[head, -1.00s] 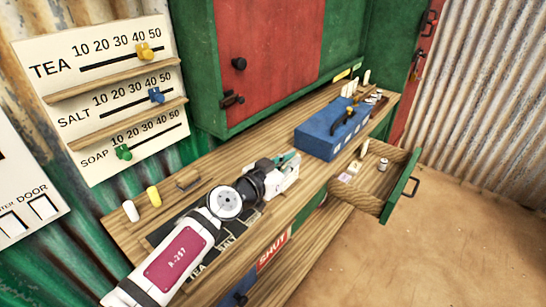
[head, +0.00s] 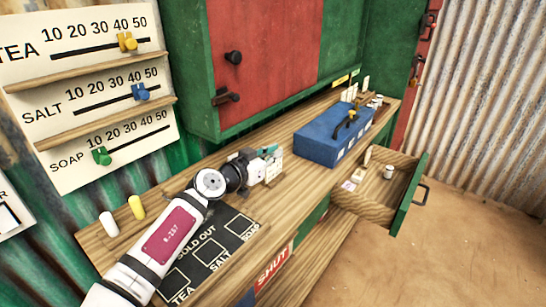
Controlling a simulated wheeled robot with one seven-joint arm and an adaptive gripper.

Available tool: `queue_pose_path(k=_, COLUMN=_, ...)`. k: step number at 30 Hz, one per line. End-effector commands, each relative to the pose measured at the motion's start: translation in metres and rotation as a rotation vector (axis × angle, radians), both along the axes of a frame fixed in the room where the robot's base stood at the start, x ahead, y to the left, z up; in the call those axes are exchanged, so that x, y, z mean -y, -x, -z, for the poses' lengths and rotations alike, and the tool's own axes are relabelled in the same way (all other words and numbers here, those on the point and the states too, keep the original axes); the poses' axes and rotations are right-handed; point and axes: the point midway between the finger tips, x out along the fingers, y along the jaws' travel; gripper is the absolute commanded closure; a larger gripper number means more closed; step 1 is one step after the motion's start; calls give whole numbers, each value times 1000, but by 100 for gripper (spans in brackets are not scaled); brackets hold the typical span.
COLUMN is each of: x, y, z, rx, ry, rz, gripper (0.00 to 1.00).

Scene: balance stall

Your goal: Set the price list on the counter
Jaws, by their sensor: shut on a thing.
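The price board (head: 25,75) hangs on the wall at left, with rows TEA, SALT and SOAP marked 10 to 50. Its yellow TEA slider (head: 127,41) and blue SALT slider (head: 139,91) are toward the high end; the green SOAP slider (head: 101,156) is near the low end. My gripper (head: 270,160) is over the middle of the wooden counter (head: 290,205), left of the blue box. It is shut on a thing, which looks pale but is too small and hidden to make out. I cannot tell whether it touches the counter.
A black SOLD OUT board (head: 212,246) lies on the counter below my arm. White (head: 109,224) and yellow (head: 137,207) pegs stand at the left end. The blue box (head: 331,141) stands right. An open drawer (head: 385,195) juts out at right with small items inside.

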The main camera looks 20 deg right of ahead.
Motion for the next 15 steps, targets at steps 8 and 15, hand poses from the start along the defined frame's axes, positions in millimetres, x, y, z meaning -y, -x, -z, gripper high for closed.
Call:
queue_pose_path(k=8, x=0, y=0, z=1, rx=1, ry=-1, rz=0, gripper=100)
queue_pose_path(k=15, x=0, y=0, z=3, rx=1, ry=0, rz=1, gripper=74)
